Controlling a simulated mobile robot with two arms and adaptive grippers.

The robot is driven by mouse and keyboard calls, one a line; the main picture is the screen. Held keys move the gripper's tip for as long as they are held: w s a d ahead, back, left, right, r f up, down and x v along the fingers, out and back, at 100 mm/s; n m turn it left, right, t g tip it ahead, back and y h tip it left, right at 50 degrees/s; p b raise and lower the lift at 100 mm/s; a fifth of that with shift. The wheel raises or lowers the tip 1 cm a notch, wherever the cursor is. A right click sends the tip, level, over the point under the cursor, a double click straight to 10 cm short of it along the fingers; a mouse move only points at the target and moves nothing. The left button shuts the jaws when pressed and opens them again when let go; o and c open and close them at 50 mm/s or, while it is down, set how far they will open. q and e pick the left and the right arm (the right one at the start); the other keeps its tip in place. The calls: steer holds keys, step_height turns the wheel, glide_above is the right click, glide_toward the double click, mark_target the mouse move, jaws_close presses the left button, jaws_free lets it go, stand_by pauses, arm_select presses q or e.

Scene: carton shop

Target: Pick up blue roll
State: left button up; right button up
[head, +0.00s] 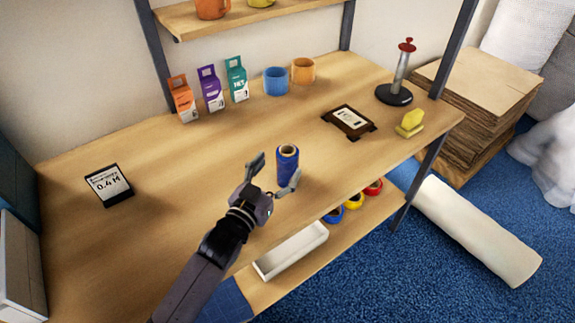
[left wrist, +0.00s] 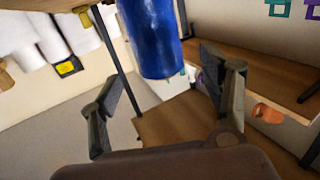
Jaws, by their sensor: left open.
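The blue roll (head: 287,164) stands upright on the wooden table near its front edge, with a tan core at the top. My left gripper (head: 275,173) is open at the roll, with one finger behind-left of it and the other in front at its lower right. In the left wrist view the blue roll (left wrist: 152,38) shows large, ahead of the open fingers of the left gripper (left wrist: 165,95). I cannot tell whether a finger touches the roll. My right gripper is in neither view.
The wooden table (head: 190,190) is clear around the roll. A dark framed card (head: 349,122) and yellow object (head: 410,123) lie to the right. Cartons (head: 211,90), a blue mug (head: 276,81) and an orange mug (head: 303,71) stand behind. A scale display (head: 108,185) is left.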

mark_target(282, 162)
arm_select(q)
steer(key=x, duration=0.6)
steer(key=shift+p, duration=0.35)
steer(key=shift+s+r, duration=0.1)
steer(key=shift+s, duration=0.05)
steer(key=shift+c, duration=0.5)
steer(key=c, duration=1.4)
